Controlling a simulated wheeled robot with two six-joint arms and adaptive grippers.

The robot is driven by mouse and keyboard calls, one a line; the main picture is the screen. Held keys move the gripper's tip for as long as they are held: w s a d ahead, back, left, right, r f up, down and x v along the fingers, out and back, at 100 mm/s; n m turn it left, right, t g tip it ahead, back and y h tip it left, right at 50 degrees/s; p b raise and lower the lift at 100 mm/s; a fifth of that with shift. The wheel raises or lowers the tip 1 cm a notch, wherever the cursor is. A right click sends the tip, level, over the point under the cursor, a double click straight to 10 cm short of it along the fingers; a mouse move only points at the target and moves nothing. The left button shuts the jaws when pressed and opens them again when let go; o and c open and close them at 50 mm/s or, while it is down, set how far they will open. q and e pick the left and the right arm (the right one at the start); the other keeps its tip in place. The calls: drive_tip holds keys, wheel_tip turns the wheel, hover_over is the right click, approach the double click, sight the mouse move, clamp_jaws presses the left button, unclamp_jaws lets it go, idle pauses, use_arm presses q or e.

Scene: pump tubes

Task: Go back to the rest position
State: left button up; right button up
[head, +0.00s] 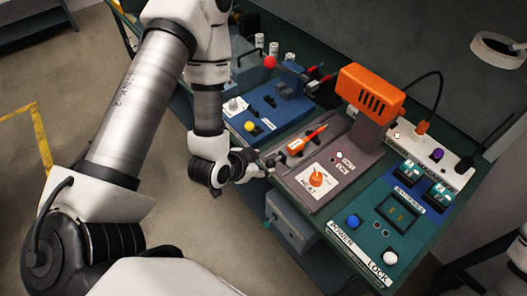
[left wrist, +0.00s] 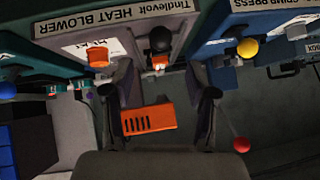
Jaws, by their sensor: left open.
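My left gripper (head: 262,170) is at the front edge of the bench, beside the front of the grey heat blower station (head: 334,203). In the left wrist view its two dark fingers (left wrist: 160,85) stand apart with nothing held between them. My right gripper does not show.
The green bench (head: 408,262) carries a blue press station (head: 268,108) with a yellow knob, and a power and lock panel (head: 375,228) at right. A grey drawer unit (head: 290,222) sits below the bench. Floor at left is clear.

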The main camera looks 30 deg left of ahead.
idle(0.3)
use_arm(q)
drive_tip(key=s+d+f+n+g+y+b, duration=0.1)
drive_tip(key=s+f+n+g+b, duration=0.1)
drive_tip(key=s+f+n+g, duration=0.3)
drive_tip(key=s+f+g, duration=0.4)
drive_tip(key=s+f, duration=0.6)
drive_tip(key=s, duration=0.3)
drive_tip(key=shift+d, duration=0.15)
